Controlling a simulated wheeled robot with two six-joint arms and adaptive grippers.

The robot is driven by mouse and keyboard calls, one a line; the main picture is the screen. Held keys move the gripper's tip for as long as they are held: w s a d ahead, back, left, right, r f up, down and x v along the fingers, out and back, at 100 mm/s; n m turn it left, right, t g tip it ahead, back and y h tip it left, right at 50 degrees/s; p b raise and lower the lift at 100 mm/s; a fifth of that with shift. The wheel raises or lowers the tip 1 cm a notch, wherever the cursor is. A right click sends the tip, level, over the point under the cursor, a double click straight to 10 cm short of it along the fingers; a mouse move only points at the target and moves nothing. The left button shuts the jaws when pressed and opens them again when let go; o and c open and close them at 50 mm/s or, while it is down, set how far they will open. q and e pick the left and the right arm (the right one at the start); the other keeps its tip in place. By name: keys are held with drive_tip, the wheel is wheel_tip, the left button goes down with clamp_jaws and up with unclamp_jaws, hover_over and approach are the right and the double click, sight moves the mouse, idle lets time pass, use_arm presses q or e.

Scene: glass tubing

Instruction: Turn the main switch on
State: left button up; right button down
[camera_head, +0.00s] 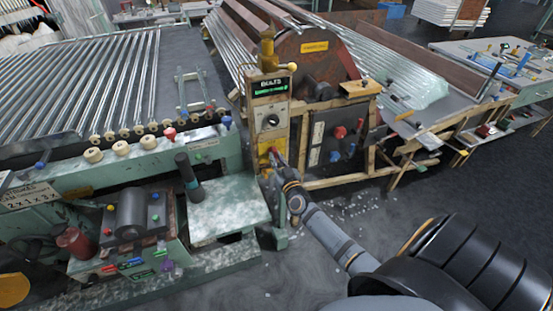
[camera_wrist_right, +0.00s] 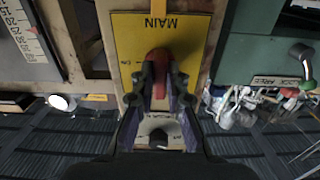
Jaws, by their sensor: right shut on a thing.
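The main switch is a red handle (camera_wrist_right: 159,58) on a yellow plate (camera_wrist_right: 134,40), marked MAIN, which reads upside down in the right wrist view. In the head view the yellow plate (camera_head: 265,146) is on the narrow post beside the green machine. My right gripper (camera_wrist_right: 160,84) has its two fingers on either side of the red handle and is shut on it. In the head view my right gripper (camera_head: 272,172) reaches the post from the lower right and partly hides the switch. My left gripper is not in view.
Above the plate the post carries a dial (camera_head: 270,120) and a lit green display (camera_head: 270,87). A round knob (camera_wrist_right: 158,138) shows below the handle in the wrist view. The green machine (camera_head: 228,205) stands left, a wooden frame (camera_head: 345,181) right.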

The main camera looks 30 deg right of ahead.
idle(0.3)
drive_tip(key=m, duration=0.4)
drive_tip(key=shift+p, duration=0.35)
drive_tip(key=m, duration=1.3)
drive_tip(key=shift+m+b, duration=0.4)
drive_tip(key=c, duration=1.4)
unclamp_jaws()
drive_tip(key=shift+o, duration=0.2)
